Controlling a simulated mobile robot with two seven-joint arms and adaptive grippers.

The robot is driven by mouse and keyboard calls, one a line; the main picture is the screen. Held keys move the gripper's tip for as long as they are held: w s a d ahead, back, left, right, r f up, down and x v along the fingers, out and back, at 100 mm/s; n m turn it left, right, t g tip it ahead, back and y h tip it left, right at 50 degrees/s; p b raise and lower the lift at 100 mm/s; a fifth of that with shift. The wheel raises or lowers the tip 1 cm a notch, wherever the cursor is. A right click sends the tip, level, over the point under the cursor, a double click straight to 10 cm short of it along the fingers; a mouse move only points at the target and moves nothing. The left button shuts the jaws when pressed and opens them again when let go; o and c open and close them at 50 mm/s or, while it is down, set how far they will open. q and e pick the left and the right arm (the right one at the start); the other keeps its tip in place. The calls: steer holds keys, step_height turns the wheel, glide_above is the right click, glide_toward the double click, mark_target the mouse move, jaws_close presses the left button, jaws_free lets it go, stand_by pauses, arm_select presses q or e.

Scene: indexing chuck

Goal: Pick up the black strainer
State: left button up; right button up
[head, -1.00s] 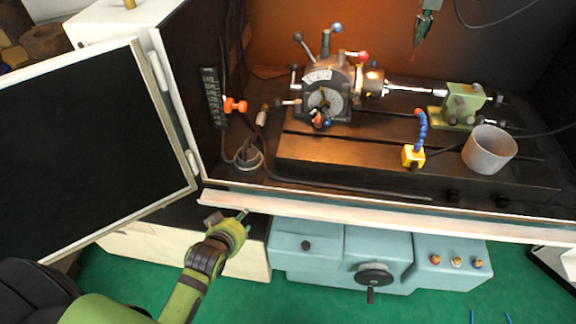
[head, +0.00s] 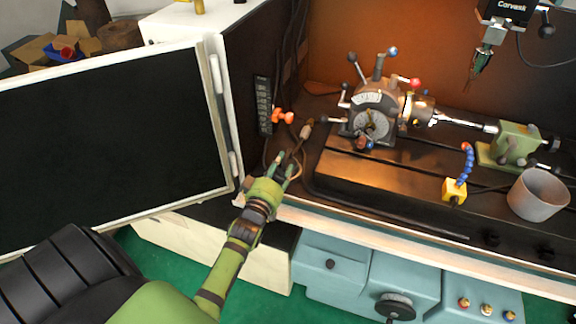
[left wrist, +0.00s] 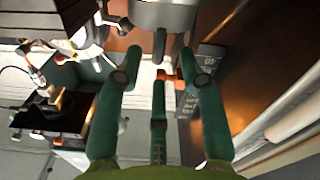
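My left gripper (head: 287,166) reaches over the front left edge of the machine bed in the head view. In the left wrist view its green fingers (left wrist: 160,58) are spread, with a gap between the tips. A grey, round-walled piece (left wrist: 165,14) stands just beyond the tips at the top of that view, apparently the strainer. I cannot tell whether the fingers touch it. In the head view the gripper hides most of that spot. My right gripper is not in view.
An open door panel (head: 110,135) stands left of my arm. An orange-handled valve (head: 283,117) is on the wall close beyond the gripper. The indexing chuck (head: 372,118), a grey cup (head: 538,194) and a yellow block with a blue hose (head: 455,191) stand on the bed to the right.

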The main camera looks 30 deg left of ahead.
mark_target(286, 155)
arm_select(q)
steer(key=x, duration=0.3)
steer(key=shift+w+r+p, duration=0.15)
steer(key=shift+w+p, duration=0.2)
steer(key=shift+w, duration=0.05)
steer(key=shift+w+a, duration=0.1)
steer(key=shift+w, duration=0.35)
jaws_close()
